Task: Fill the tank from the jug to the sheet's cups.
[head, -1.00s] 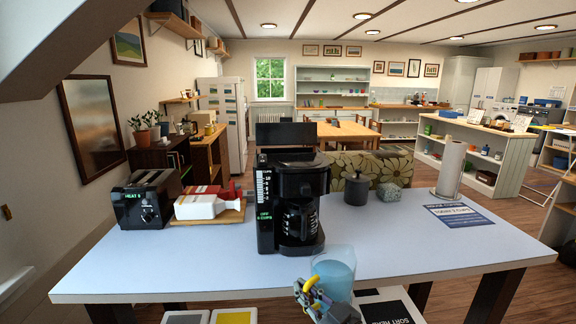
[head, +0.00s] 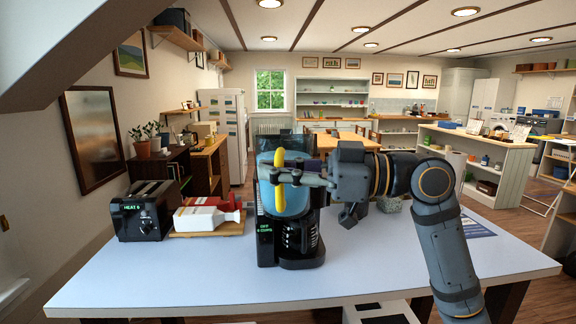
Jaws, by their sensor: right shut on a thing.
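The black coffee maker (head: 290,262) stands on the pale blue table, its glass carafe (head: 300,236) in the lower bay. The clear jug (head: 293,203) holds bluish water and has a yellow handle (head: 280,160). My right gripper (head: 284,178) is shut on the jug's handle, holding the jug up in front of the coffee maker's upper part. The jug hides the tank's gauge and most of the top. I cannot tell whether water is running out. The blue and white sheet (head: 478,227) lies at the table's right, partly behind my right arm; its text is unreadable. My left gripper is out of view.
A grey stone-like block (head: 392,205) is behind my right arm. The table's front left is clear.

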